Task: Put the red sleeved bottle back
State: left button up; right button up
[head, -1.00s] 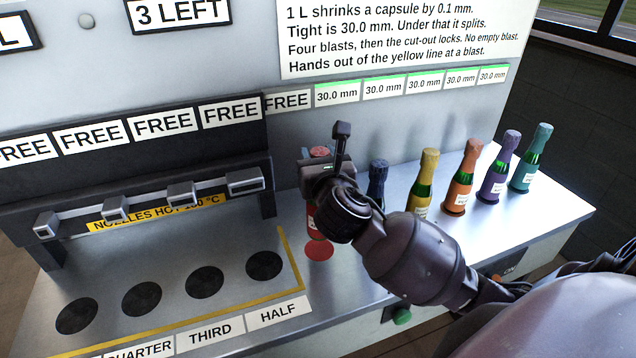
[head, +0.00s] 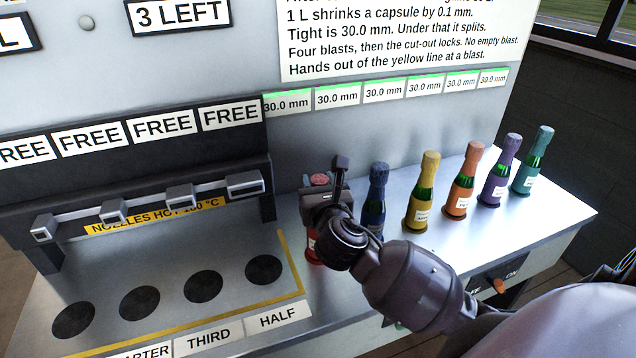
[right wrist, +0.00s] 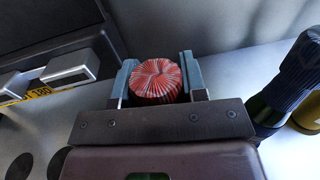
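The red sleeved bottle (head: 319,179) stands upright in line with the other bottles, at the left end of their row, where the red spot was. My right gripper (head: 324,192) is around its neck and hides most of it. In the right wrist view the pleated red capsule top (right wrist: 157,80) sits between the two fingers (right wrist: 159,77), which look closed against its sides. The red spot under the bottle is hidden. My left gripper is not in view.
To the right stand a dark blue bottle (head: 375,200), a yellow one (head: 421,195), an orange one (head: 464,182), a purple one (head: 500,172) and a teal one (head: 533,162). The nozzle bar (head: 180,197) and yellow line (head: 293,265) lie left.

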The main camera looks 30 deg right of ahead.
jog(key=o, duration=0.4)
jog(key=shift+o, duration=0.2)
jog(key=shift+r, duration=0.15)
jog(key=v, duration=1.2)
jog(key=shift+b, duration=0.35)
jog(key=shift+s, duration=0.1)
